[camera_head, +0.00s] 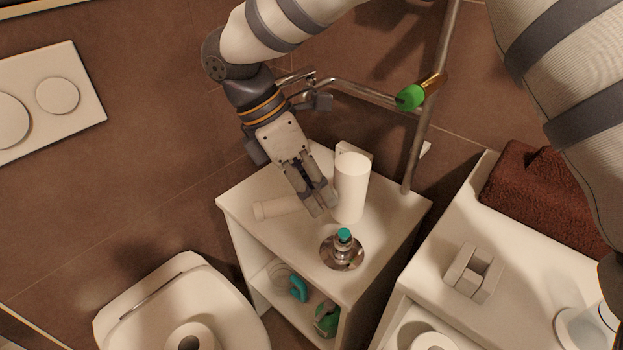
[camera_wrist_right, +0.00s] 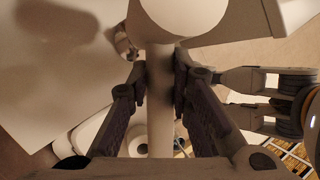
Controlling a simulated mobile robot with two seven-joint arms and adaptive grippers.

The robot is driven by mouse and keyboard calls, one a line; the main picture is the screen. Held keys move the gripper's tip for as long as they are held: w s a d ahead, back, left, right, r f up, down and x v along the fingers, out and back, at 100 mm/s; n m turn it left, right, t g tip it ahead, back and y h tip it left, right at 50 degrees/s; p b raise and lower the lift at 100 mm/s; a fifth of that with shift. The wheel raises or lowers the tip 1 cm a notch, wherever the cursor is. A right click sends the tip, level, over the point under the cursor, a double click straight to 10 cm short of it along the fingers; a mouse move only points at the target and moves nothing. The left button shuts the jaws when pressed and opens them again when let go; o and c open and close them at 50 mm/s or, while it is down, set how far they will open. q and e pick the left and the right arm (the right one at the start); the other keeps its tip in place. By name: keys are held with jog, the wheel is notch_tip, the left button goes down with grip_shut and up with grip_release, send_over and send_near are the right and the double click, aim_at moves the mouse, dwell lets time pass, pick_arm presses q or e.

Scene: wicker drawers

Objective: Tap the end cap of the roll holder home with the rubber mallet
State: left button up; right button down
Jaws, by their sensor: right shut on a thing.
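My right gripper (camera_head: 316,200) is shut on the pale handle of the mallet (camera_head: 278,207), just above the white cabinet top. The white cylindrical mallet head (camera_head: 350,190) stands to the right of the fingers. In the right wrist view the handle (camera_wrist_right: 160,95) runs between my fingers (camera_wrist_right: 162,85), with the round head (camera_wrist_right: 185,12) at the top. A chrome round base, apparently the roll holder (camera_head: 341,254), sits on the cabinet, below the mallet head in the picture. Its teal end cap (camera_head: 344,235) is on top, apart from the mallet. Grey links at the right (camera_wrist_right: 265,90) look like my left gripper; its fingertips are unclear.
The white cabinet (camera_head: 385,243) has teal and green items on its shelves. A chrome rail (camera_head: 416,150) with a green knob (camera_head: 409,97) rises behind it. A toilet (camera_head: 225,297) stands at lower left. A white counter (camera_head: 505,200) with a brown towel (camera_head: 540,198) is at right.

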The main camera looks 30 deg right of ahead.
pick_arm(q)
jog(key=shift+s+f, duration=0.15)
pick_arm(e)
jog(key=shift+f, duration=0.35)
notch_tip(320, 180, down, 5)
jog(key=shift+r+p, duration=0.5)
jog(key=shift+r, duration=1.9)
pick_arm(q)
jog(key=shift+w+r, duration=0.5)
jog(key=shift+r, duration=0.05)
pick_arm(e)
jog(key=shift+f, duration=0.2)
